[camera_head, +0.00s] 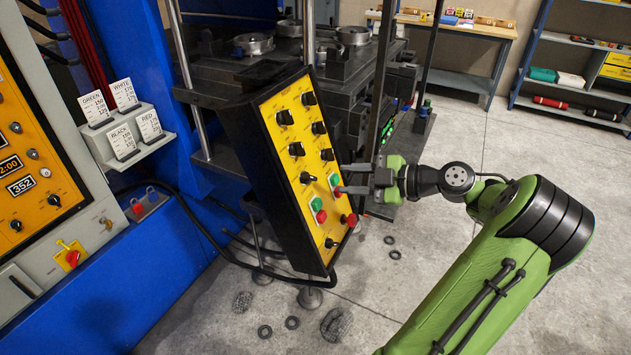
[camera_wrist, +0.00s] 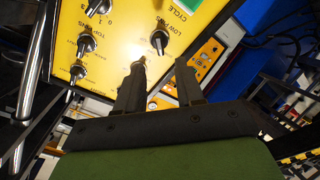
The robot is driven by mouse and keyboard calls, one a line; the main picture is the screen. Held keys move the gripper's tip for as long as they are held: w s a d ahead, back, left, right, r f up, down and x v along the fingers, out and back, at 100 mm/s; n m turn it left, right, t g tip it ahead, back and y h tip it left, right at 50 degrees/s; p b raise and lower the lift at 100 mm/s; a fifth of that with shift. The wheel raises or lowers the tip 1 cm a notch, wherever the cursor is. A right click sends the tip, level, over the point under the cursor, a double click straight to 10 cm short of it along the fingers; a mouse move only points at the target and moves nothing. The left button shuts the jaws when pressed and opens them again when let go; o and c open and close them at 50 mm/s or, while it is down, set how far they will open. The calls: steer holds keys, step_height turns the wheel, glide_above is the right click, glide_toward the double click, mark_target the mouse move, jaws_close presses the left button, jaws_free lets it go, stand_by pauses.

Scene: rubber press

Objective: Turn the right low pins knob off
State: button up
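The yellow control panel (camera_head: 300,140) stands tilted in a black housing and carries two columns of black knobs. The right low pins knob appears to be the lowest in the right column (camera_head: 327,154), just above a green button. In the wrist view, a black knob (camera_wrist: 159,40) sits beside the "LOW PINS" label, with its pointer towards the bottom of the picture. My gripper (camera_head: 339,178) is at the panel's right side, near the green and red buttons. Its two fingers (camera_wrist: 160,65) are apart and hold nothing. The knob shows beyond the gap between the fingertips.
Green buttons (camera_head: 334,180) and a red mushroom button (camera_head: 349,219) lie close to my gripper. Other knobs (camera_wrist: 84,42) sit nearby. The press (camera_head: 345,75) stands behind the panel. Dark rings (camera_head: 292,322) lie on the floor. Open floor is at the right.

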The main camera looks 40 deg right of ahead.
mark_target(314, 178)
steer(key=x, duration=0.8)
jaws_close()
